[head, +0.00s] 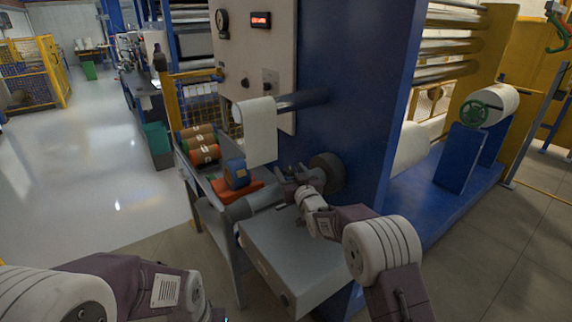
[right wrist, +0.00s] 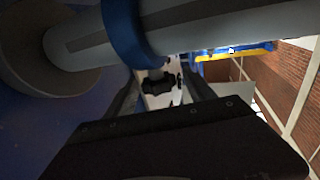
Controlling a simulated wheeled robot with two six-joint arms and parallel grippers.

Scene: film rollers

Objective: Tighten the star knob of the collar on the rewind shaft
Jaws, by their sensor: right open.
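The grey rewind shaft (head: 252,204) sticks out to the left from a dark round flange (head: 329,173) on the blue machine wall. In the right wrist view the shaft (right wrist: 210,30) crosses the top, with the blue collar (right wrist: 122,32) around it. The black star knob (right wrist: 158,84) hangs below the collar on a short stem. My right gripper (right wrist: 160,98) is open, its two dark fingers on either side of the knob; I cannot tell whether they touch it. In the head view my right gripper (head: 289,180) is at the shaft and hides the collar and knob.
A grey box-shaped cabinet (head: 290,255) stands below the shaft. A white film sheet (head: 261,135) hangs from an upper bar. Left of the shaft, a rack holds orange and green rolls (head: 203,153) and a blue item (head: 236,173). Open floor (head: 110,180) lies further left.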

